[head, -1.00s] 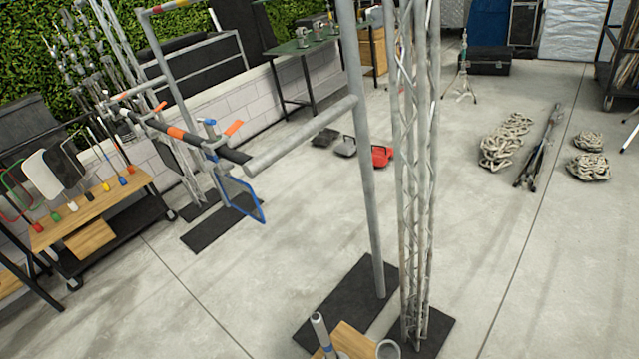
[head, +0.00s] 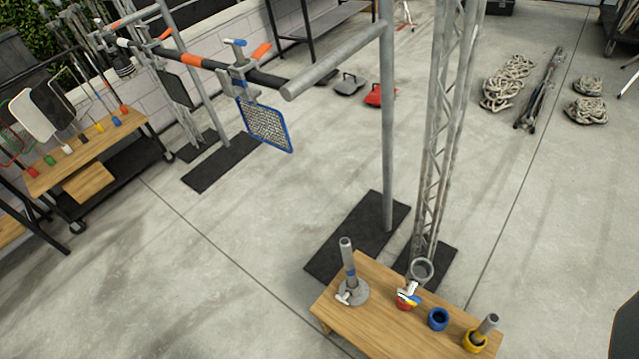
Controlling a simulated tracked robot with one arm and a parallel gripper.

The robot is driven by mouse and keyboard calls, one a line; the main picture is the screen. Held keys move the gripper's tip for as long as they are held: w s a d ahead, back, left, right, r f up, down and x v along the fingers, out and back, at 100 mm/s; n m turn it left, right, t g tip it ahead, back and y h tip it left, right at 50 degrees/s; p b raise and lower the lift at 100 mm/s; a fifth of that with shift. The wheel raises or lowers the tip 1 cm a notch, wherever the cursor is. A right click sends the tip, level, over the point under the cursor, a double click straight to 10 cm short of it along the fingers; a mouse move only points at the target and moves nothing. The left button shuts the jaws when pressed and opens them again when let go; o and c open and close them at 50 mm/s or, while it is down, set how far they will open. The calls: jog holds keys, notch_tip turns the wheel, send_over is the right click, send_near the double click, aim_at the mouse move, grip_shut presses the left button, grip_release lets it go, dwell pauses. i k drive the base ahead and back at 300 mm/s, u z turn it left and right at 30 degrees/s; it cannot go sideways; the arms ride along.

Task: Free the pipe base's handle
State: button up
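A grey pipe base (head: 355,294) stands on a wooden bench (head: 390,326) at the lower middle of the head view. An upright grey pipe (head: 348,262) with a blue band low on it rises from the base. A small pale handle (head: 343,297) shows at the base's left front side. It is too small to tell how it is held. My gripper is not in view.
On the bench to the right are a red piece (head: 404,303) with a pale handle below a grey ring, a blue cup (head: 438,319) and a yellow cup (head: 474,342) holding a tilted pipe. A truss (head: 440,150) and a pole (head: 388,130) stand behind. Open floor lies left.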

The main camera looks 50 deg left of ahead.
aim_at(346, 296)
jog(key=u, duration=1.45)
jog(key=k, duration=0.55)
jog(key=z, duration=0.25)
jog(key=i, duration=0.45)
